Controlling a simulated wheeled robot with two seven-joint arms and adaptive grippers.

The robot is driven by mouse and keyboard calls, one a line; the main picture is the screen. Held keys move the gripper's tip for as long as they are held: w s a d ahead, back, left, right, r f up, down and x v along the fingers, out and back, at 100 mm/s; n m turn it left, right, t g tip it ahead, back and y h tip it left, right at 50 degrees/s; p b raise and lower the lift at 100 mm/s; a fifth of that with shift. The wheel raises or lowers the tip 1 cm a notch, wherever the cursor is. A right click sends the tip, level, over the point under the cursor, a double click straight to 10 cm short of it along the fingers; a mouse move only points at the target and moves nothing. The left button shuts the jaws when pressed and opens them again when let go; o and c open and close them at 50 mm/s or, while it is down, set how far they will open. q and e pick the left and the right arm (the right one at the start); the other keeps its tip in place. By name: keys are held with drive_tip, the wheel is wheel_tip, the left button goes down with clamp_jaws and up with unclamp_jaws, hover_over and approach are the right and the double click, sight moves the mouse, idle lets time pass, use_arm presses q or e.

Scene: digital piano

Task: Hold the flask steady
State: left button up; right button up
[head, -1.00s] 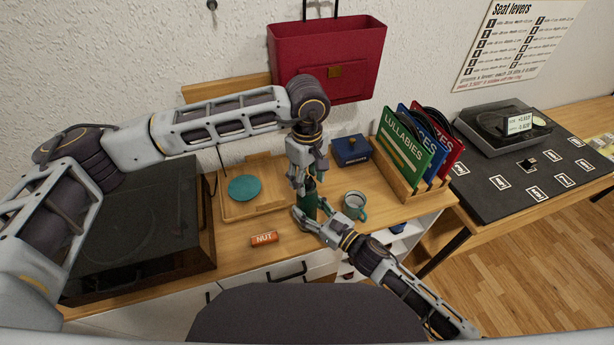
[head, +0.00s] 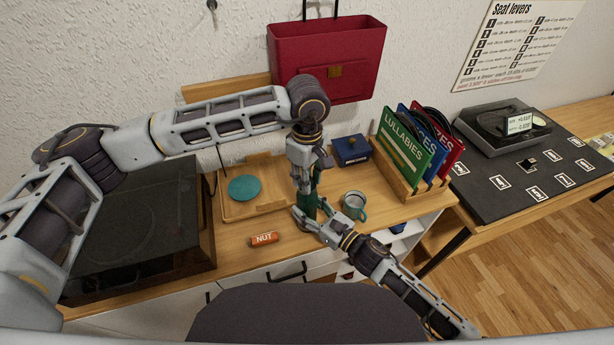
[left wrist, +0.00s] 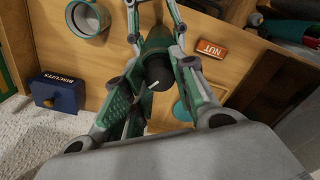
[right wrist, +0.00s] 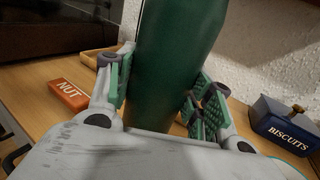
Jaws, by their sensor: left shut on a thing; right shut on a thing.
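The green flask (head: 309,203) stands upright on the wooden counter, with a dark cap (left wrist: 157,72) bearing a white mark. My right gripper (head: 308,221) is shut around the flask's lower body; in the right wrist view the fingers lie on both sides of the green body (right wrist: 175,60). My left gripper (head: 306,184) comes down from above and is shut at the flask's top, its fingers on either side of the cap in the left wrist view. The fingers hide parts of the flask.
A grey-green mug (head: 354,205) stands close right of the flask. An orange NUT bar (head: 264,239) lies at front left. A wooden tray (head: 237,211) with a teal disc (head: 245,188) is left, a blue BISCUITS box (head: 350,150) behind. A record rack (head: 410,178) stands to the right.

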use_arm(q)
drive_tip(key=n, duration=1.2)
drive_tip(key=shift+n, duration=2.1)
drive_tip(key=o, duration=1.1)
drive_tip(key=shift+c, duration=0.2)
drive_tip(key=shift+r, duration=0.1)
wheel_tip(320, 180, up, 12)
